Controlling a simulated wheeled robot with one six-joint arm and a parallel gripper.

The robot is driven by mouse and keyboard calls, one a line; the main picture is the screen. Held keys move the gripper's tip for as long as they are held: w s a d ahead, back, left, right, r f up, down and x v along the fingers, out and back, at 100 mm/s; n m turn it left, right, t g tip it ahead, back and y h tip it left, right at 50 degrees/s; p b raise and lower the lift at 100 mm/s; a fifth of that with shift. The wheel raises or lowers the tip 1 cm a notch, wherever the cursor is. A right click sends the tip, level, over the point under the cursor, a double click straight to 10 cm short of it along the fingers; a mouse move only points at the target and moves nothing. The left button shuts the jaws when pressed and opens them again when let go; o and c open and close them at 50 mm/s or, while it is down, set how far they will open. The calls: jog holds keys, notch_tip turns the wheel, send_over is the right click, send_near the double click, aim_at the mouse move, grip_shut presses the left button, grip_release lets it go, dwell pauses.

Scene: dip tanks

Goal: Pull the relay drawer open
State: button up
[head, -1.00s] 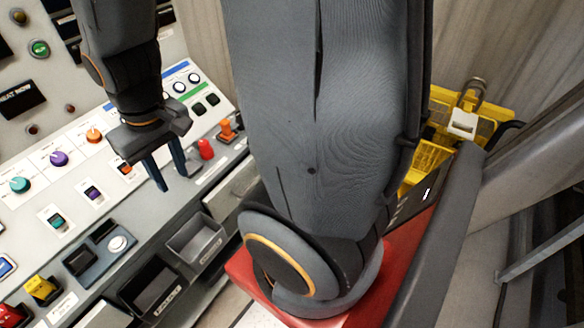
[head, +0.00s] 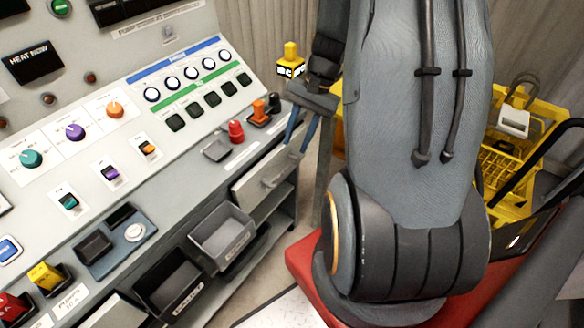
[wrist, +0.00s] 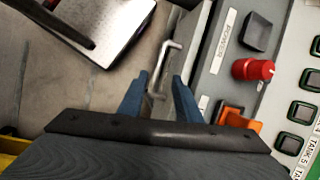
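The drawer with a bar handle, which I take to be the relay drawer (head: 248,192), is a pale grey front set under the console's right end. It looks shut. Its metal handle (head: 281,171) also shows in the wrist view (wrist: 169,57), running between and beyond my fingertips. My gripper (head: 303,135) is open and empty, just above and to the right of the handle in the head view. In the wrist view my gripper (wrist: 157,84) has one blue finger on each side of the handle's near part. I cannot tell whether either finger touches it.
A red knob (head: 236,131) and an orange switch (head: 259,112) stand on the console close above the drawer. Open grey bins (head: 222,238) sit to the left. A yellow cart (head: 525,190) stands at the right. Floor shows before the drawer.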

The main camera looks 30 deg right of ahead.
aim_at(290, 168)
jog(key=shift+m+t+y, duration=0.3)
jog(key=shift+m+y, duration=0.1)
jog(key=shift+m, duration=0.4)
jog(key=shift+w+a+f, duration=0.1)
jog(key=shift+a+f, duration=0.05)
jog(key=shift+f, duration=1.45)
jog(key=shift+w+a+f, duration=0.1)
jog(key=shift+w+f, duration=0.05)
jog(key=shift+f, duration=1.45)
jog(key=shift+w+a+f, duration=0.1)
jog(key=shift+a+f, duration=0.05)
jog(key=shift+f, duration=1.45)
grip_shut()
